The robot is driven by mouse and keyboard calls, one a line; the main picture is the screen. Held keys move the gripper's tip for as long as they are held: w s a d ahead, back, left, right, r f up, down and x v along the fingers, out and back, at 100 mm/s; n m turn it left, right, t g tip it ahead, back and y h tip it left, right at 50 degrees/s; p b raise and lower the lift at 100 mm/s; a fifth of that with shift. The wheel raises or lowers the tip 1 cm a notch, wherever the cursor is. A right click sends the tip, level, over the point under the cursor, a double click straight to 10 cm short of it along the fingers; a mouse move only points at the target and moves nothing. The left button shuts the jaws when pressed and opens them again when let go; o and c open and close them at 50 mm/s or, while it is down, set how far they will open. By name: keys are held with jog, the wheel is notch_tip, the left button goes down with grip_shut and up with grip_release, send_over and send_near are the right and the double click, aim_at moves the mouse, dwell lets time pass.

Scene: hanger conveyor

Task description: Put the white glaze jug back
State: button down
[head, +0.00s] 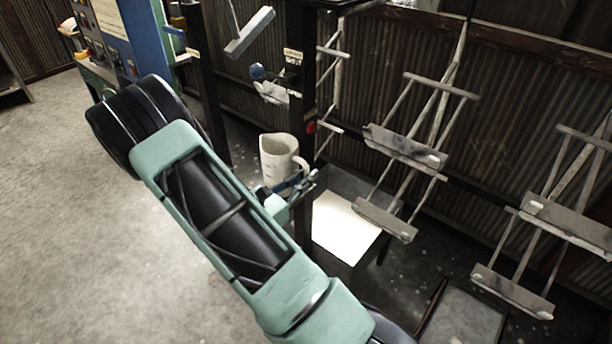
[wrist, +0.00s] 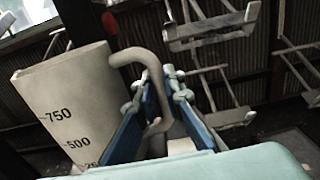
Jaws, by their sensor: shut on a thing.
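The white jug (head: 280,155) is held in the air beside a dark post, near the middle of the head view. In the wrist view the jug (wrist: 65,110) fills the left side, tilted a little, with its printed marks 750 and 500 facing the camera. My gripper (head: 302,186) is at the jug's handle side. In the wrist view my gripper (wrist: 160,88) has its blue fingers around the curved handle (wrist: 130,58), shut on it. The jug's lower end is cut off in the wrist view. No clear resting place for the jug can be made out.
A dark tank (head: 350,184) with a bright white surface inside stands below and right of my gripper. Metal hangers (head: 405,148) hang on the right. A dark post (head: 303,100) carries a red button (head: 311,127). The floor (head: 60,190) at left is open.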

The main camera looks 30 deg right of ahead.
jog(key=c, duration=2)
grip_release()
jog(key=shift+c, duration=0.2)
jog(key=shift+r, duration=0.1)
jog(key=b+v, duration=0.1)
jog(key=v, duration=1.1)
jog(key=shift+b, duration=0.4)
